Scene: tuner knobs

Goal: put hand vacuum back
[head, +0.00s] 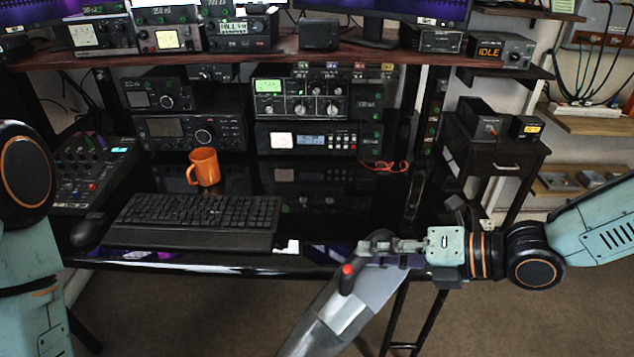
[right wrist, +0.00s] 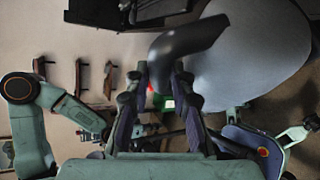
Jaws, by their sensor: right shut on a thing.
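The hand vacuum (head: 345,312) is a grey, long-bodied thing with a dark grip and a red button, held slanting in front of the desk edge. Its lower end runs out of the bottom of the head view. My right gripper (head: 378,246) is shut on it at its upper part and hides some of it. In the right wrist view, my right gripper's fingers (right wrist: 164,84) close on the vacuum, whose dark curved part (right wrist: 190,38) sticks out beyond them. Part of my left arm shows at the left edge of the head view; its gripper is out of view.
A black desk (head: 350,215) carries a keyboard (head: 195,218), an orange mug (head: 204,167), a mixer (head: 90,170) and stacked radio units (head: 310,98). A dark side cabinet (head: 495,155) stands at the right. Open carpet (head: 210,315) lies in front of the desk.

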